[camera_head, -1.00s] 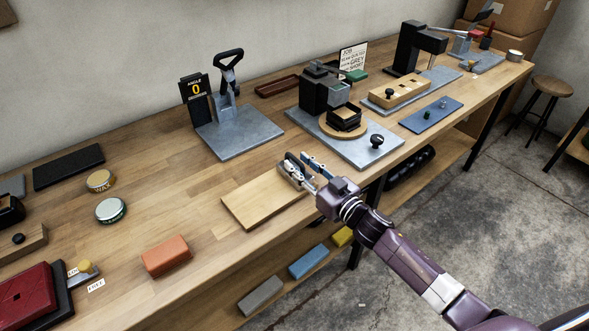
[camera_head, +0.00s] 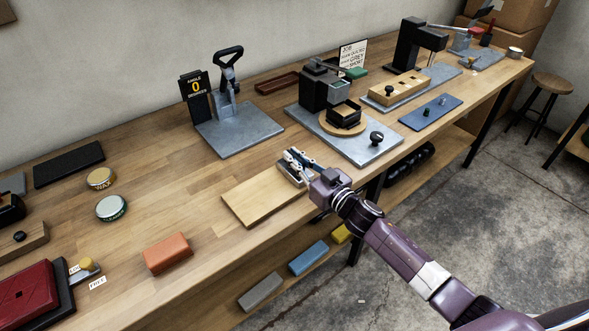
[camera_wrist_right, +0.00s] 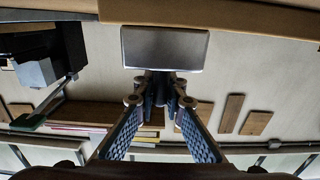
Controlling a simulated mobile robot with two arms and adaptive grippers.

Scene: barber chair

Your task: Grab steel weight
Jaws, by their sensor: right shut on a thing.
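The steel weight (camera_head: 290,177) is a small grey metal block at the far right end of the light wooden board (camera_head: 258,199). It is partly hidden by my fingers. My right gripper (camera_head: 295,160) reaches in from the lower right and is shut on the weight. In the right wrist view the weight (camera_wrist_right: 165,48) shows a plain grey face just past the fingertips (camera_wrist_right: 160,86). I cannot tell whether the weight is touching the board or slightly above it. My left gripper is not in view.
A steel fixture plate (camera_head: 355,150) with a round wooden rest stands behind the gripper. An angle stand (camera_head: 240,135) is to the left. An orange block (camera_head: 168,254) lies near the front edge. The bench between the board and the tins is clear.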

